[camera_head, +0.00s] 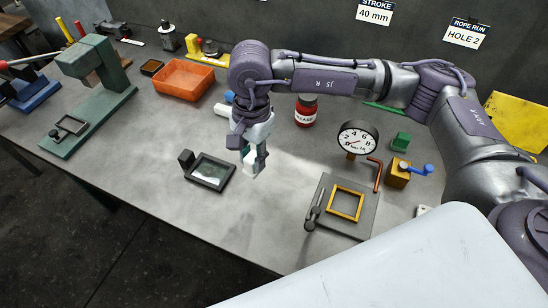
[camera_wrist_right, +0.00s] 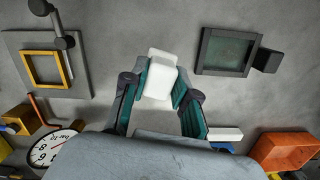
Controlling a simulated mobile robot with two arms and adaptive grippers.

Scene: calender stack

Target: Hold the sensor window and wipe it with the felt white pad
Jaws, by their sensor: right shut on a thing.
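The sensor window (camera_head: 209,171) is a dark rectangular frame with a greenish, hazy pane and a black block at one side. It lies flat on the bench, and it also shows at the upper right of the wrist view (camera_wrist_right: 228,52). My right gripper (camera_head: 252,160) is above the bench just right of the window, pointing down. In the wrist view its teal-lined fingers are shut on the white felt pad (camera_wrist_right: 160,76), which sticks out beyond the tips. The pad is apart from the window. My left gripper is not in view.
A grey plate with a yellow frame (camera_head: 345,204) lies to the right. A round dial gauge (camera_head: 357,138), a red jar (camera_head: 306,110) and an orange bin (camera_head: 183,79) stand farther back. A green stand (camera_head: 95,95) is at left. The bench front is clear.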

